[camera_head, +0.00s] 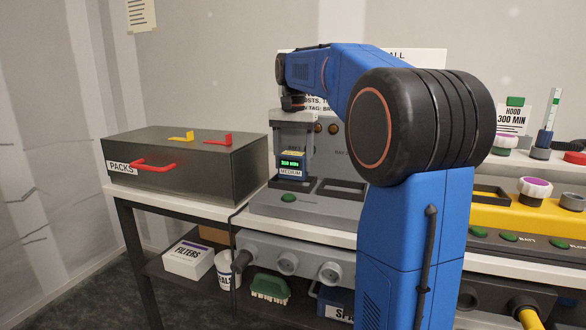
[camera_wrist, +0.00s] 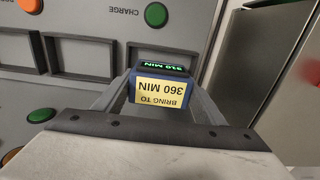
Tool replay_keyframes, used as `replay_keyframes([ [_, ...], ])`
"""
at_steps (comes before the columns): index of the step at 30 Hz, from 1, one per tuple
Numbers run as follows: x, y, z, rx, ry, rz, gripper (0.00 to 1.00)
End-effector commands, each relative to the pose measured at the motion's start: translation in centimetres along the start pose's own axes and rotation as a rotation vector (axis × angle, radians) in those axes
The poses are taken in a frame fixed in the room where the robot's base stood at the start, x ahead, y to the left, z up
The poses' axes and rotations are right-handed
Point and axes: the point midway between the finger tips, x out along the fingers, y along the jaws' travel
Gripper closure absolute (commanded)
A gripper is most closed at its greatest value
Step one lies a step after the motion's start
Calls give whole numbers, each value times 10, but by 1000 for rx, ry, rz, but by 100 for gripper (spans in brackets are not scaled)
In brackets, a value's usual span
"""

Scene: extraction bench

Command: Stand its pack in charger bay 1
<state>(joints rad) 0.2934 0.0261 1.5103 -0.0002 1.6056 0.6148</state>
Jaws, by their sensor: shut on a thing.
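A charger bay frame (camera_wrist: 133,52) is right at the pack's far end. I cannot tell whether the pack is seated in it. An empty bay (camera_head: 340,190) lies to the right.
A dark PACKS box (camera_head: 218,165) with a red handle stands at the left. A yellow station (camera_head: 505,215) is at the right. Below are a FILTERS box (camera_head: 189,260) and a green brush (camera_head: 269,287). My blue arm hides the bench middle.

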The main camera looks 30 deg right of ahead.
Motion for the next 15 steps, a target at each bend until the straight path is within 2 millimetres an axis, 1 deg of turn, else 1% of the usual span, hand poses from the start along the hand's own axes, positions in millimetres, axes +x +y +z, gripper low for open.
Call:
replay_keyframes([
  [3,16,0,0,0,0,0,76],
  [6,23,0,0,0,1,-1,76],
  [15,24,0,0,0,1,-1,76],
])
